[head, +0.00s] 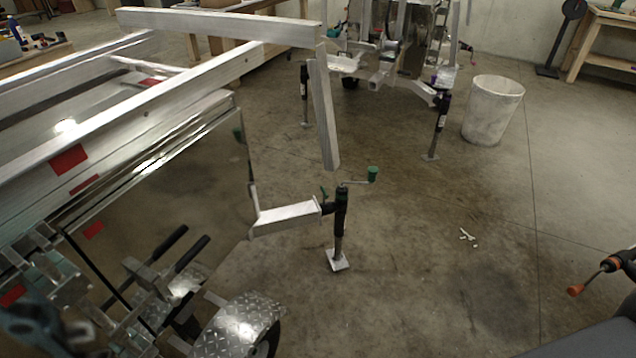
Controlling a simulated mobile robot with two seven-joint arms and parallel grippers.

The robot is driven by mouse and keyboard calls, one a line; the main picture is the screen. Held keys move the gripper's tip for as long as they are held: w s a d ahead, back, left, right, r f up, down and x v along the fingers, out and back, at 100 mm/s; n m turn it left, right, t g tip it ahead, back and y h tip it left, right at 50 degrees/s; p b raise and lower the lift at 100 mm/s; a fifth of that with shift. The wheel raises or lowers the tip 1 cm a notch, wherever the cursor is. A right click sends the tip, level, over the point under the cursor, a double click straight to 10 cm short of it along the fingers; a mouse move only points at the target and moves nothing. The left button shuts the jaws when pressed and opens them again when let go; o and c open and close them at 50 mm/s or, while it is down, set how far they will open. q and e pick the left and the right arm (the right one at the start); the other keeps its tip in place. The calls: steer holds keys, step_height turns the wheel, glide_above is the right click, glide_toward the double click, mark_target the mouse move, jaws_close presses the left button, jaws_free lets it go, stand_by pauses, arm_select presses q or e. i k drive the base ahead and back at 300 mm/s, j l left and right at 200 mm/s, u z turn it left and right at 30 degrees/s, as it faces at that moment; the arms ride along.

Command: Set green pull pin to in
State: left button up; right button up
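The green pull pin (323,192) is a small green piece beside the pivot of a black trailer jack (340,212). The jack stands upright at the end of a short aluminium arm (287,218) on the near trailer. Whether the pin is in or out is too small to tell. A green-knobbed crank (372,174) tops the jack. My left gripper (196,236) is at the lower left, with two black fingers apart and nothing visible between them. It is left of the pin and well apart from it. My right gripper is not in view.
The aluminium trailer (190,88) with red reflectors fills the left, with a diamond-plate fender (238,326) below. Another trailer (390,72) and a whitish bin (493,110) stand behind. An orange-handled crank (592,278) is at right. The concrete floor (430,260) right of the jack is mostly clear.

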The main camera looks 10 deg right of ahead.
mark_target(324, 194)
steer(key=i+l+u, duration=0.2)
steer(key=i+l, duration=0.35)
steer(key=i+l+u, duration=0.2)
steer(key=i+l, duration=0.3)
steer(key=l, duration=0.25)
